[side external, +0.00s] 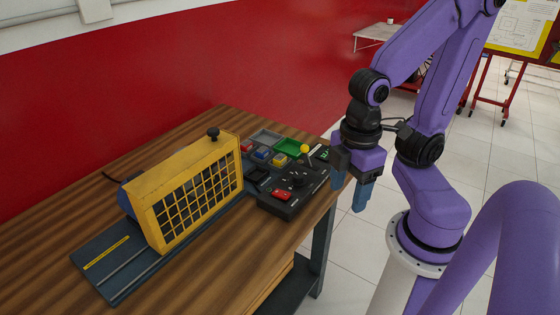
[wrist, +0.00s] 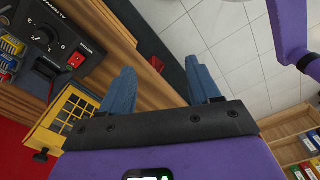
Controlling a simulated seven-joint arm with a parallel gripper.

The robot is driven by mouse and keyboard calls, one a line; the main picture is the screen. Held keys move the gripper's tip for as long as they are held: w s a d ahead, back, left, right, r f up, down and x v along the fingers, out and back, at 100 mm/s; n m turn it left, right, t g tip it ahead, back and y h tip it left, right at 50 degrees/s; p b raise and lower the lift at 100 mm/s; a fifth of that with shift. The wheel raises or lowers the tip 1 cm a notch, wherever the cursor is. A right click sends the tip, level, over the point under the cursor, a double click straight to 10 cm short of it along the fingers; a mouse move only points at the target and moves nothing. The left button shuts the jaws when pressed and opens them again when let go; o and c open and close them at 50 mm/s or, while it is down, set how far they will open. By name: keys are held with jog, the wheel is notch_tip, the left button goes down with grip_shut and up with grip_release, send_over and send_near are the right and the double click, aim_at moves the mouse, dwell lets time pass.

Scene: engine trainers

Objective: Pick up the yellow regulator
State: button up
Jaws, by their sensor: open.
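A small yellow block (side external: 280,160), which looks like the yellow regulator, lies beside a small blue block (side external: 262,153) and a red one (side external: 246,146), behind the black control panel. My gripper (side external: 352,190) hangs fingers down just off the right edge of the table, to the right of the panel and apart from the block. Its blue fingers (wrist: 160,66) are apart with nothing between them.
The black control panel (side external: 290,203) with a dial and red switch lies between my gripper and the blocks. A large yellow guard (side external: 190,190) stands left on the wooden table (side external: 50,235).

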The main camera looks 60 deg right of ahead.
jog(key=w+r+m, duration=0.2)
jog(key=w+m, duration=0.7)
jog(key=w, duration=0.3)
jog(key=m, duration=2.1)
send_over(281, 156)
jog(key=f, duration=1.3)
jog(key=shift+w+d, duration=0.1)
jog(key=shift+w, duration=0.2)
jog(key=shift+s+f, duration=0.2)
jog(key=shift+f, duration=2.35)
